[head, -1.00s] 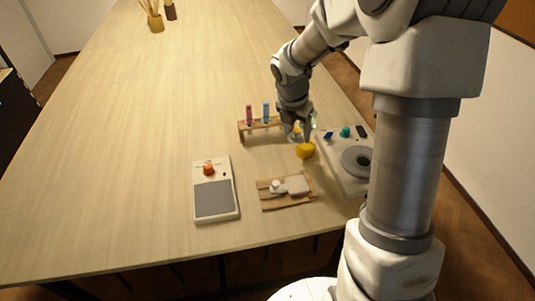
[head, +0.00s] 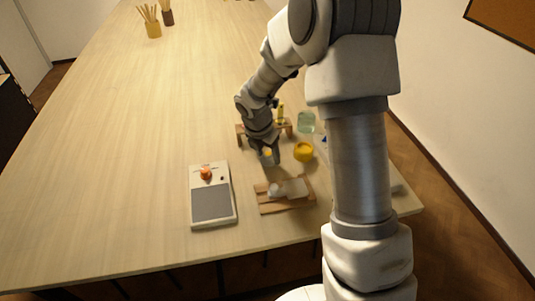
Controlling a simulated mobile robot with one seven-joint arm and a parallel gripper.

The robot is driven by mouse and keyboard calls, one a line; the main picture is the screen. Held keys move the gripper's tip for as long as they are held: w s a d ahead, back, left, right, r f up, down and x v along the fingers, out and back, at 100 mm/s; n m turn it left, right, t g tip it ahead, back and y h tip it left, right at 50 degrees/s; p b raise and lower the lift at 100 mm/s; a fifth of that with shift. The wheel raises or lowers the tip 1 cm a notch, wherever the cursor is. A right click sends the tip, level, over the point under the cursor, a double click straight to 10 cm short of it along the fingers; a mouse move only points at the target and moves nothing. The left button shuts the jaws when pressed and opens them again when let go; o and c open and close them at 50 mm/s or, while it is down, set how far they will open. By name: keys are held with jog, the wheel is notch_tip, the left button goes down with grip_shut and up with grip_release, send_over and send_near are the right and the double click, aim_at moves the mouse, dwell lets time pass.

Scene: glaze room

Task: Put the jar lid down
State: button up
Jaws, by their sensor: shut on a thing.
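My gripper (head: 266,156) is shut on the jar lid (head: 267,153), which shows only as a small yellowish patch at the fingertips. It is held low, behind the wooden board and left of a small yellow pot (head: 303,152). I cannot tell whether the lid touches the table. The yellow pot stands on the table, apart from my gripper, and its round top shows. A pale green glass jar (head: 306,122) stands behind the pot.
A wooden board (head: 270,207) with small pale items lies in front of my gripper. A white device with a grey plate (head: 212,204) and an orange knob lies left. A test tube rack (head: 240,130) stands behind, partly hidden by my arm. The table's left is clear.

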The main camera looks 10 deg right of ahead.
jog(key=shift+f, duration=0.1)
jog(key=shift+f, duration=0.15)
jog(key=o, duration=1.3)
jog(key=shift+o, duration=0.2)
